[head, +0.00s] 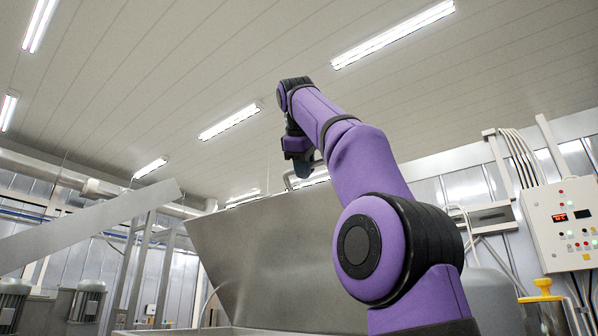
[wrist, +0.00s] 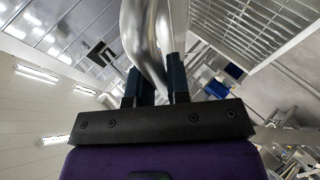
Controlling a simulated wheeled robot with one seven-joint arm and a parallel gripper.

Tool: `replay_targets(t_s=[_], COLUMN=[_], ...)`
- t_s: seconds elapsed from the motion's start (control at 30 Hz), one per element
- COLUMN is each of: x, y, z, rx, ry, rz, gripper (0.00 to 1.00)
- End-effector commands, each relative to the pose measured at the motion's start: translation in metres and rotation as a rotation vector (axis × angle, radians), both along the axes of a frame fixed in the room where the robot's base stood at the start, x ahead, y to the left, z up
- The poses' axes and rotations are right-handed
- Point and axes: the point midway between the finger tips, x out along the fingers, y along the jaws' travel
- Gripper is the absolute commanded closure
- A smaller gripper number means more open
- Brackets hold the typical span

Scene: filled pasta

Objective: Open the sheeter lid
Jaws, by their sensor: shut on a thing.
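The sheeter lid (head: 285,262) is a large flat steel panel. In the head view it stands raised and tilted, filling the lower middle. A bright curved metal handle (head: 289,180) shows at its top edge, partly hidden by my arm. My gripper (head: 312,167) is up at that edge. In the wrist view the handle (wrist: 146,35) runs down between the two dark fingers of my gripper (wrist: 155,86), which are shut on it. The inside of the sheeter is not in view.
A control box (head: 567,225) with lit displays stands at the right, near a yellow-topped post (head: 543,286). A sloping steel chute (head: 90,228) and motors (head: 87,300) are at the left. The air above the lid is open up to the ceiling.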

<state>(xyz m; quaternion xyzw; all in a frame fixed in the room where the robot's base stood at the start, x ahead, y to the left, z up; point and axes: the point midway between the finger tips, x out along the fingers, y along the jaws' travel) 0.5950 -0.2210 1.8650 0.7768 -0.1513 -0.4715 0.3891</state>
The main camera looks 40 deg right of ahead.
Motion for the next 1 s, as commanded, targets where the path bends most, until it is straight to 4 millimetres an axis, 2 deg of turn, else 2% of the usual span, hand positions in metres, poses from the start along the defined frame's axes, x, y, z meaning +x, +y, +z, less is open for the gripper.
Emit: replay_targets(t_s=[0.43, 0.47, 0.53, 1.0], x=[0.0, 0.0, 0.0, -0.002], y=[-0.0009, -0.0009, -0.001, 0.0021], z=[0.0008, 0.0008, 0.0008, 0.005], rx=[-0.001, -0.001, 0.0, -0.001], ry=[0.001, 0.001, 0.0, 0.0], rz=[0.002, 0.002, 0.001, 0.0], gripper=[1.0, 0.76, 0.6, 0.59])
